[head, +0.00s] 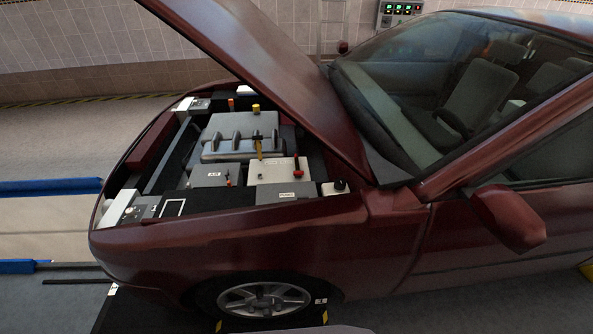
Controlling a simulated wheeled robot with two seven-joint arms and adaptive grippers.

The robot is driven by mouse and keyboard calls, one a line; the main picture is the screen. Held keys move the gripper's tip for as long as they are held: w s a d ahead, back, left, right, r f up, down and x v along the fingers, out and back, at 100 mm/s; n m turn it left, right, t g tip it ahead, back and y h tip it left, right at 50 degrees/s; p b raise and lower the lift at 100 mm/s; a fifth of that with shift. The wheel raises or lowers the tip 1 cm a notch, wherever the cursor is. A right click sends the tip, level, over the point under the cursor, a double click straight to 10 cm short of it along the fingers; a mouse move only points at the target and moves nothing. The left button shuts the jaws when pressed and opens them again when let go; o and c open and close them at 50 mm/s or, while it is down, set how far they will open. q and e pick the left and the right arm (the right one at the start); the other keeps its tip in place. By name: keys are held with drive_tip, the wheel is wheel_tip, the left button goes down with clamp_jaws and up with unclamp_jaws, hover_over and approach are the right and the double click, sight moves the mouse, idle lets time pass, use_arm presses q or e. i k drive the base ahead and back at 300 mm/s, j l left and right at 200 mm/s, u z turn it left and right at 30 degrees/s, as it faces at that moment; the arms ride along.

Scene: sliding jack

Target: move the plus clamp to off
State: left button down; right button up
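The hood of a dark red car is raised, and its engine bay is open. A pale box (270,172), which looks like the battery, sits at the near right of the bay. A small upright red piece (298,166) stands at its right end and looks like the plus clamp. Its label and exact position setting are too small to read. Neither of my grippers is in view.
The raised hood (262,62) slants over the bay's right side. The near fender (230,236) borders the bay.

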sight(298, 172)
drive_tip(key=i+j+u, duration=0.1)
drive_tip(key=i+u, duration=0.2)
drive_tip(key=u, duration=0.15)
drive_tip(key=i+u, duration=0.4)
drive_tip(key=k, duration=0.1)
